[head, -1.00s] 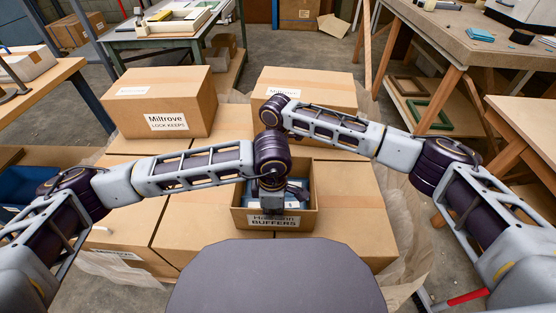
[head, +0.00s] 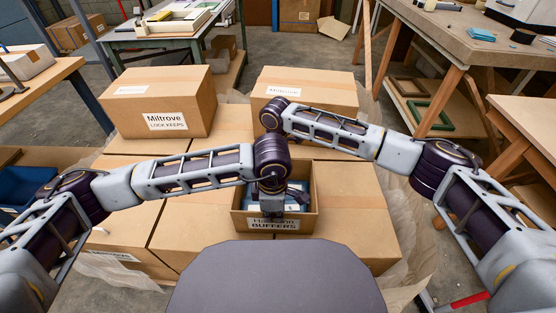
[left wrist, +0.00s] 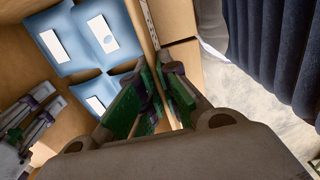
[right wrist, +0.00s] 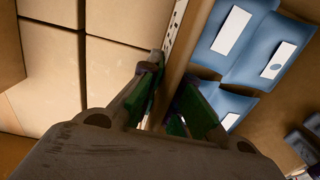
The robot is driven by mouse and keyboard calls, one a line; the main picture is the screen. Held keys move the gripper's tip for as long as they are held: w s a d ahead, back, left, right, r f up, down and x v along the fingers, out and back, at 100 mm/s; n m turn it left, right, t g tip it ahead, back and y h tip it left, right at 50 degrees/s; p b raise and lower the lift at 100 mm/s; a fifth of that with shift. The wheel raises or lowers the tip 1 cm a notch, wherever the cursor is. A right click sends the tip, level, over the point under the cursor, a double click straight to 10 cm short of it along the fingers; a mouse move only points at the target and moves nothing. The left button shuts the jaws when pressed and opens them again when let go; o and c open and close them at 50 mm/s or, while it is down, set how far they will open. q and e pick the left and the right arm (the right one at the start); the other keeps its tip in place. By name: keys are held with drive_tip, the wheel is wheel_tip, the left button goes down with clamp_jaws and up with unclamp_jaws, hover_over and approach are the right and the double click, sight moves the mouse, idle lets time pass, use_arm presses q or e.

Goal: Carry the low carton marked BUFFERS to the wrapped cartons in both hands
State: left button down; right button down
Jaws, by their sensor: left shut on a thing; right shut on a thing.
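The low open carton marked BUFFERS (head: 306,224) is over the front of the wrapped cartons (head: 352,215), label toward me. I cannot tell whether it rests on them. Blue packets with white labels (left wrist: 64,43) lie inside it. My left gripper (head: 272,208) is shut on its near wall, and the left wrist view shows the fingers (left wrist: 159,85) on both sides of that wall. My right gripper is mostly hidden behind the left arm in the head view. In the right wrist view, its fingers (right wrist: 168,88) are shut on the opposite wall.
A Miltrove lock keeps carton (head: 165,100) and another Miltrove carton (head: 325,98) stand on the back of the wrapped layer. Loose clear film (head: 405,245) hangs around it. Benches stand left and right (head: 470,45), and a table (head: 165,40) behind.

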use_arm(q)
drive_tip(key=shift+f, duration=0.2)
use_arm(e)
drive_tip(key=shift+f, duration=0.1)
use_arm(q)
drive_tip(key=c, duration=1.6)
unclamp_jaws()
drive_tip(key=shift+c, duration=0.2)
use_arm(e)
drive_tip(key=c, duration=1.6)
unclamp_jaws()
drive_tip(key=shift+c, duration=0.2)
use_arm(q)
drive_tip(key=shift+r, duration=0.1)
wheel_tip(320, 180, up, 12)
use_arm(e)
drive_tip(key=shift+r, duration=5.95)
